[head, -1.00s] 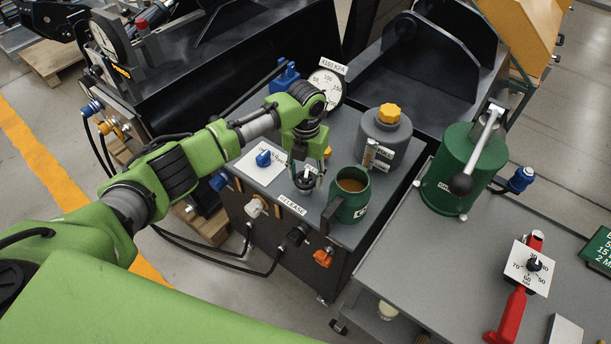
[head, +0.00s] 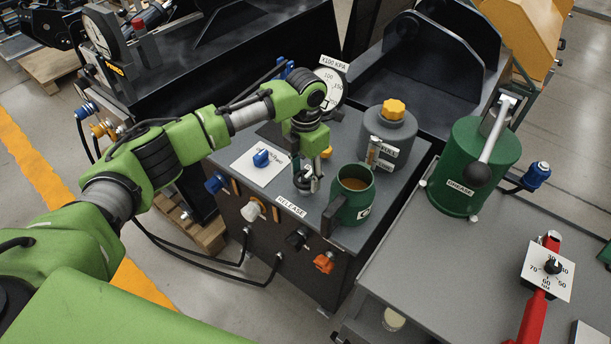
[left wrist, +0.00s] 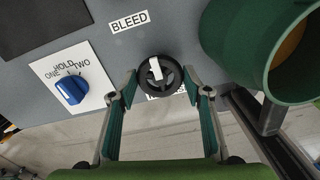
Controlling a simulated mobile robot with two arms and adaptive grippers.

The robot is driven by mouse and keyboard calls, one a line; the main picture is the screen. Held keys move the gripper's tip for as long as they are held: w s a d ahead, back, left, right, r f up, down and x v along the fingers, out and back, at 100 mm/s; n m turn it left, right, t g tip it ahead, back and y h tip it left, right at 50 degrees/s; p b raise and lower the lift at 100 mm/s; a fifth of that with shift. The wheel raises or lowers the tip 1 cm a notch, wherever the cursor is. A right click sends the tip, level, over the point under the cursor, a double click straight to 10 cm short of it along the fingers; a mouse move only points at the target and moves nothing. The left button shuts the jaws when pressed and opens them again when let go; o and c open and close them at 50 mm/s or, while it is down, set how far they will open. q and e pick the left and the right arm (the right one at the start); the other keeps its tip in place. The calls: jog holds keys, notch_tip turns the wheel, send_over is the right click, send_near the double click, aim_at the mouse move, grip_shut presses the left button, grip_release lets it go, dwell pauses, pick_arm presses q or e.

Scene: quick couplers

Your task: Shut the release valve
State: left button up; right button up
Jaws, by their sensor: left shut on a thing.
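The release valve is a round black knob with a white pointer stripe on the grey bench top, behind the RELEASE label (head: 291,207). In the left wrist view the valve knob (left wrist: 160,76) sits between my fingertips, with its white stripe pointing roughly away from me and tilted slightly left. My left gripper (head: 306,184) points down over the valve; in the left wrist view the gripper (left wrist: 163,92) is shut on the knob, one finger on each side. In the head view the fingers largely hide the knob. My right gripper is not in view.
A green mug (head: 350,195) with brown liquid stands close right of the valve. A blue selector knob (head: 261,158) on a white plate is to the left. A grey canister (head: 388,135) with a yellow cap stands behind. Hose couplers line the front panel.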

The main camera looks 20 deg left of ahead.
aim_at(305, 177)
pick_arm(q)
jog(key=shift+w+r, duration=0.1)
jog(key=shift+r, duration=0.05)
jog(key=o, duration=1.1)
notch_tip(305, 177, up, 12)
jog(key=shift+f, duration=0.1)
